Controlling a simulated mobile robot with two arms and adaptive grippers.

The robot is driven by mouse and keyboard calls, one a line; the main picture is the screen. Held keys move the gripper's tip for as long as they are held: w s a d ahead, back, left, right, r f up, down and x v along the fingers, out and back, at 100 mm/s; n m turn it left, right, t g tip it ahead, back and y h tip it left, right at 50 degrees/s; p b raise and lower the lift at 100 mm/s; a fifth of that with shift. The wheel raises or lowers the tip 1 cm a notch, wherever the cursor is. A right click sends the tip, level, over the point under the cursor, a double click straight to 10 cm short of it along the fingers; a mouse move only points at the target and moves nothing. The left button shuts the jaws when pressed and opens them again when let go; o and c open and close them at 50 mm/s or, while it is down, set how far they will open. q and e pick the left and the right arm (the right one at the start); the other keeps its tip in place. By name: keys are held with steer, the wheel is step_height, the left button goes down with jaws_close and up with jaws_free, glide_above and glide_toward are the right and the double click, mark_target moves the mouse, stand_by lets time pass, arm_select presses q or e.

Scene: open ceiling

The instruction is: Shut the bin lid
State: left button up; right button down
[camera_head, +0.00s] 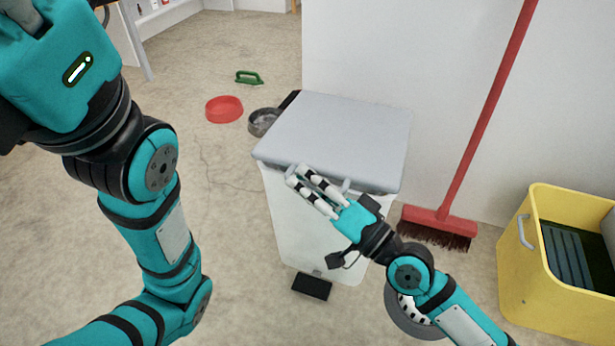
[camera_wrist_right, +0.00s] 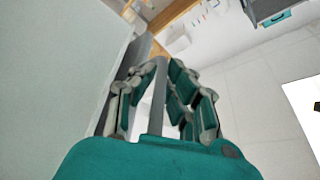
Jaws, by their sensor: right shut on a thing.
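The bin (camera_head: 315,235) is a white box standing against the wall, with a black pedal (camera_head: 312,286) at its foot. Its grey lid (camera_head: 335,130) lies nearly level over the top; I cannot tell whether it is fully seated. My right gripper (camera_head: 306,178) is at the lid's front edge, its fingers shut on the lid's handle (camera_head: 346,186). In the right wrist view, a grey bar, the handle (camera_wrist_right: 158,95), runs between the fingers.
A red broom (camera_head: 470,140) leans on the wall right of the bin. A yellow crate (camera_head: 535,290) stands at the far right. A red bowl (camera_head: 224,109), a grey bowl (camera_head: 263,122) and a green-handled thing (camera_head: 249,77) lie on the floor behind left.

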step_height(320, 180, down, 3)
steer(key=shift+s+r+b, duration=0.1)
steer(key=shift+r+b, duration=0.05)
steer(key=shift+b, duration=0.6)
steer(key=c, duration=1.6)
jaws_free()
steer(key=shift+f, duration=0.2)
steer(key=shift+c, duration=0.2)
steer(key=shift+r, duration=0.15)
steer(key=v, duration=1.2)
steer(key=shift+r, duration=0.1)
